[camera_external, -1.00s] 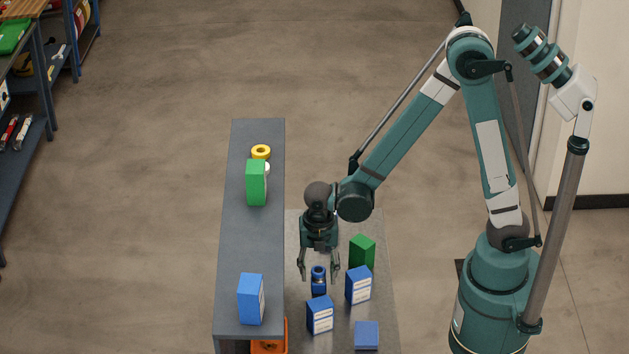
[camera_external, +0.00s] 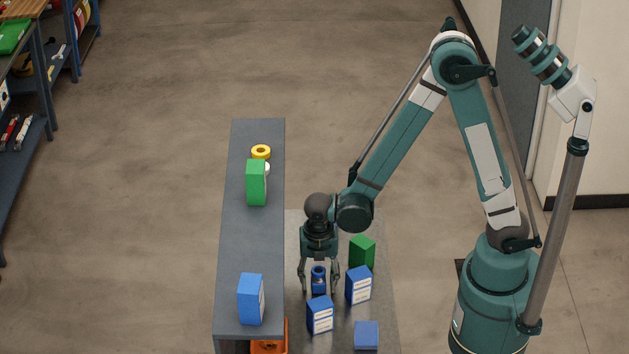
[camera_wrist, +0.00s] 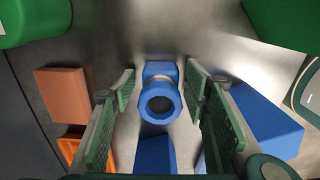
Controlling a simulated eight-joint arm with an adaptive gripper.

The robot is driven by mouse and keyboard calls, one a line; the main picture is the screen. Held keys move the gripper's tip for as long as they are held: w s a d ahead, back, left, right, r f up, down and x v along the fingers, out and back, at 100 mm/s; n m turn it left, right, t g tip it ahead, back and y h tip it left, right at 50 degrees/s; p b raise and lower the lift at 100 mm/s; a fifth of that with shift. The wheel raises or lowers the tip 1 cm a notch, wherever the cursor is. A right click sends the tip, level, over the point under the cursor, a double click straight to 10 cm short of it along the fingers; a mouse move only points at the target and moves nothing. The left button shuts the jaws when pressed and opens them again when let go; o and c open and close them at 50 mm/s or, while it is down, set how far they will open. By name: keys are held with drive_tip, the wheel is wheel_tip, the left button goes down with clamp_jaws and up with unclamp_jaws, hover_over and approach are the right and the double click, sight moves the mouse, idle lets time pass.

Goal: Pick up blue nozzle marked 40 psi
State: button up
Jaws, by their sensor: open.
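A blue nozzle (camera_external: 319,279) stands upright on the low grey surface beside the taller bench. It has a round open top, which shows in the wrist view (camera_wrist: 160,98). No 40 psi marking is readable on it. My gripper (camera_external: 319,288) points down and is open, with one finger on each side of the nozzle. In the wrist view the nozzle lies between the two green finger pads (camera_wrist: 158,118), with a visible gap on both sides.
Blue boxes (camera_external: 320,315) and (camera_external: 358,285) stand close in front and to the right. A green box (camera_external: 362,251) is behind right. The grey bench (camera_external: 250,240) is left, holding green and blue boxes and a yellow ring (camera_external: 261,152). An orange bin (camera_external: 270,340) sits below.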

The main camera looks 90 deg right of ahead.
drive_tip(key=c, duration=1.1)
drive_tip(key=shift+r, duration=0.15)
drive_tip(key=shift+r+p, duration=0.5)
drive_tip(key=shift+r, duration=4.35)
